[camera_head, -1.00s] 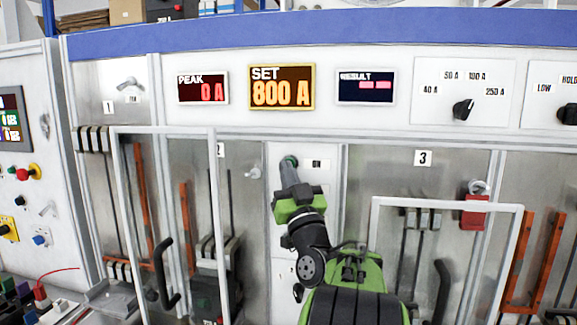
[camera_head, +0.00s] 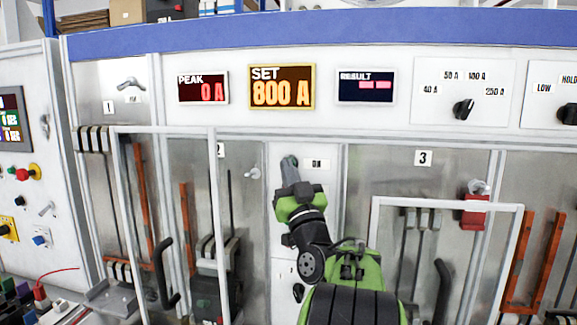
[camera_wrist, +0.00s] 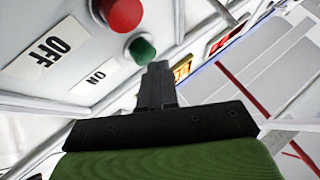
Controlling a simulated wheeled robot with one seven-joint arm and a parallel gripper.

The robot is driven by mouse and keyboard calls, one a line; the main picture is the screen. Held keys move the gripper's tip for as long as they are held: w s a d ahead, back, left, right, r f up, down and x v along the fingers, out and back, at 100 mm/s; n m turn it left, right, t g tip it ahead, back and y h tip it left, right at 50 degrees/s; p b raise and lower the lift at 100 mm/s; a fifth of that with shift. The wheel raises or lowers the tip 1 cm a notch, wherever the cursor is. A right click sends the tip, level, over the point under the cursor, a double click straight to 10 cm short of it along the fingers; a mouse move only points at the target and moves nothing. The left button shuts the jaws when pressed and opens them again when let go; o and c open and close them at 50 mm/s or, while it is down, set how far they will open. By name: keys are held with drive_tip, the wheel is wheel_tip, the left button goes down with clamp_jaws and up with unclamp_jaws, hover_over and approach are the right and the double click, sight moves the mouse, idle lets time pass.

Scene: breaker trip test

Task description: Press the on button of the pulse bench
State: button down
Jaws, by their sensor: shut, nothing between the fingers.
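The pulse bench's green on button (camera_wrist: 142,49) shows in the wrist view beside the label "ON" (camera_wrist: 95,77). My gripper (camera_wrist: 160,72) is shut and empty, its fingertips just below and right of the button in that view. I cannot tell if they touch it. In the head view my gripper (camera_head: 289,168) reaches up to the button's panel and hides most of the button, left of the "ON" label (camera_head: 317,163). The red button (camera_wrist: 120,12) and its "OFF" label (camera_wrist: 45,50) are close by in the wrist view.
The SET display (camera_head: 282,87) reads 800 A, the PEAK display (camera_head: 203,89) reads 0 A, and the RESULT display (camera_head: 366,87) shows dashes. Framed guards with black handles stand on both sides of my arm: a left handle (camera_head: 165,275) and a right one (camera_head: 441,285).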

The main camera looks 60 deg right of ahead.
drive_tip(key=shift+w+d, duration=0.15)
drive_tip(key=shift+d, duration=0.3)
idle(0.5)
drive_tip(key=shift+a, duration=0.1)
drive_tip(key=shift+s+a+b, duration=0.35)
drive_tip(key=shift+a+b, duration=0.3)
drive_tip(key=shift+a, duration=0.1)
drive_tip(key=shift+s+a+b, duration=0.35)
drive_tip(key=shift+a+b, duration=0.05)
drive_tip(key=shift+a, duration=0.35)
drive_tip(key=shift+s+a+b, duration=0.3)
drive_tip(key=shift+a+b, duration=0.15)
drive_tip(key=shift+a, duration=0.35)
drive_tip(key=shift+s+a+b, duration=0.35)
drive_tip(key=shift+a+b, duration=0.05)
drive_tip(key=shift+a, duration=0.35)
